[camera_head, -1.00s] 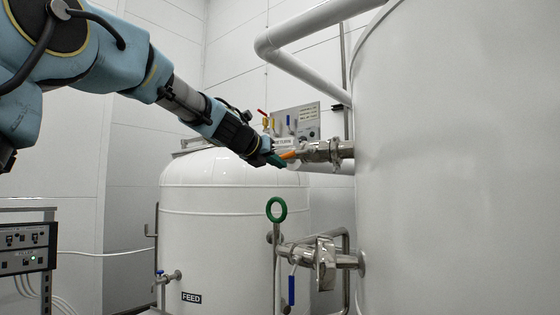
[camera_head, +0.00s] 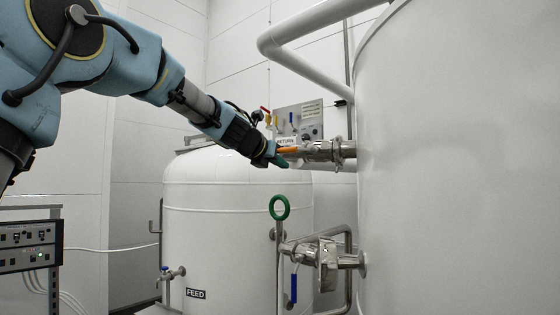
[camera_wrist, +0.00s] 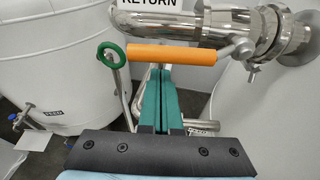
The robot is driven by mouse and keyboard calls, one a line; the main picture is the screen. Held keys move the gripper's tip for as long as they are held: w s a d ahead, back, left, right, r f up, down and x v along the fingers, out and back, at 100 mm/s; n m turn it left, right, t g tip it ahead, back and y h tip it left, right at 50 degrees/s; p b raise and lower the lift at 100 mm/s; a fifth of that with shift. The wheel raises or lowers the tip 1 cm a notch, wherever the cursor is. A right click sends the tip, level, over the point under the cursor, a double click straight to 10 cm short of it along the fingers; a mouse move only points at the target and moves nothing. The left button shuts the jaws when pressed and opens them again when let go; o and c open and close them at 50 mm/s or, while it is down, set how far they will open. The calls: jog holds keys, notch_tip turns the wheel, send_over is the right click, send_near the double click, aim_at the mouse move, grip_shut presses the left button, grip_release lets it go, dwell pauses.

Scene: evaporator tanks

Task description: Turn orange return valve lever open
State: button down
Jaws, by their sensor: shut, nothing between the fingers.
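The orange return valve lever (camera_wrist: 172,55) lies crosswise in the wrist view, just below the RETURN sign (camera_wrist: 160,3). Its metal end (camera_wrist: 238,46) joins the steel valve at the right. In the head view the lever (camera_head: 288,150) points left from the valve body (camera_head: 322,151), nearly level. My gripper (camera_head: 281,161) is just below the lever's free end. In the wrist view its green fingers (camera_wrist: 160,72) are shut together and empty, their tips at the lever's lower edge. I cannot tell whether they touch it.
A lower valve with a blue lever (camera_head: 293,288) and a green ring handle (camera_head: 279,207) are below. The white FEED tank (camera_head: 235,220) stands behind. A large white tank (camera_head: 460,170) fills the right. A small panel (camera_head: 300,121) is behind the lever.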

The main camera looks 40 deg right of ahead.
jog(key=f+b+v, duration=0.1)
jog(key=b+v, duration=0.2)
jog(key=v, duration=0.6)
jog(key=w+a+f+m+y, duration=0.3)
jog(key=a+f+m+y, duration=0.15)
jog(key=a+f, duration=0.7)
jog(key=w+a+f+m+y, duration=0.4)
jog(key=a+f, duration=0.4)
jog(key=f, duration=0.6)
jog(key=s+a+f+m+g+y, duration=0.2)
jog(key=s+a+f+m, duration=0.5)
jog(key=a+f, duration=0.3)
jog(key=s+a+f+m+g+y, duration=0.2)
jog(key=s+a+f+m+y, duration=0.1)
jog(key=s+a+f+m, duration=0.5)
jog(key=a+f, duration=0.3)
jog(key=a, duration=0.4)
jog(key=shift+a+g, duration=0.35)
jog(key=shift+g, duration=0.05)
jog(key=c, duration=1.6)
grip_release()
